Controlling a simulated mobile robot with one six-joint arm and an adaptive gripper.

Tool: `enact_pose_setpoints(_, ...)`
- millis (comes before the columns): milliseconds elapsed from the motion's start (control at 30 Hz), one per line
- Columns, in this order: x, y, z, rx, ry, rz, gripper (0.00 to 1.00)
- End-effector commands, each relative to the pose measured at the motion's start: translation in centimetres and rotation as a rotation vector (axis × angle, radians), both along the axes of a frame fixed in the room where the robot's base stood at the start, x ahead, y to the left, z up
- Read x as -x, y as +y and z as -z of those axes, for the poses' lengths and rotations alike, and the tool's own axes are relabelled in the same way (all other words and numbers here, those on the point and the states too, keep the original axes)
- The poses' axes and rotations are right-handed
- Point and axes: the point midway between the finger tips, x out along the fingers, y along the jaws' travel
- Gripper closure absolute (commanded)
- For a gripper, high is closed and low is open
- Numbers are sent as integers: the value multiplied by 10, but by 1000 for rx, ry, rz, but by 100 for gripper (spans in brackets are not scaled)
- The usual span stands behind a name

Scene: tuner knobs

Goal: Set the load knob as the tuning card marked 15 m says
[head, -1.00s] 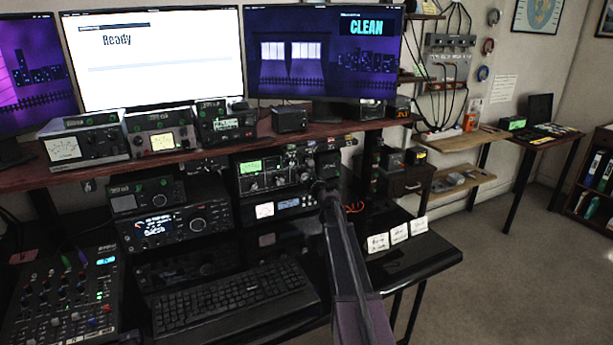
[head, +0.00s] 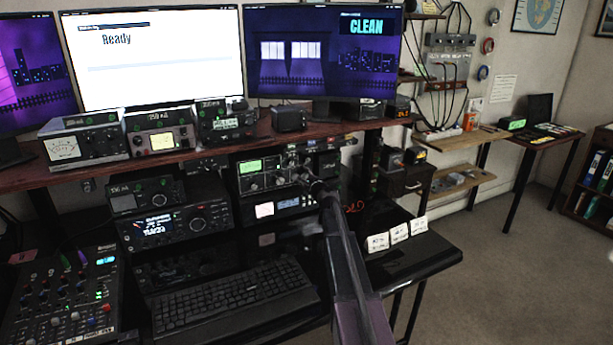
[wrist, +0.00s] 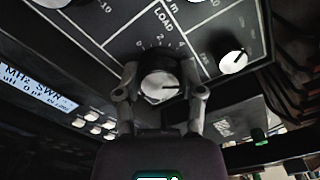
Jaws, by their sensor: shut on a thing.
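The load knob (wrist: 160,86) sits under the printed word LOAD in the wrist view, with a numbered dial around its upper side. It is pale with a dark pointer line that points to the right. My gripper (wrist: 160,88) has one finger on each side of the knob and is shut on it. In the head view my gripper (head: 308,182) reaches the right part of the tuner panel (head: 252,184). Three small white cards (head: 399,233) stand on the desk at the right; their writing is too small to read.
Another white knob (wrist: 233,61) is right of the load knob. A lit display (wrist: 35,87) and several small buttons (wrist: 92,122) are at the left. A keyboard (head: 232,300) and a mixer (head: 62,300) lie below the shelf.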

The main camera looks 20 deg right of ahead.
Motion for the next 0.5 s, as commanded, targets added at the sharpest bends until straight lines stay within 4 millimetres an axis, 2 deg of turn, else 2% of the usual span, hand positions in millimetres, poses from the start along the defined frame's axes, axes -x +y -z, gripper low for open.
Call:
enact_pose_setpoints(200,0,-1,1,150,-4,3,97)
enact_pose_setpoints(500,1,0,1,246,-7,2,97)
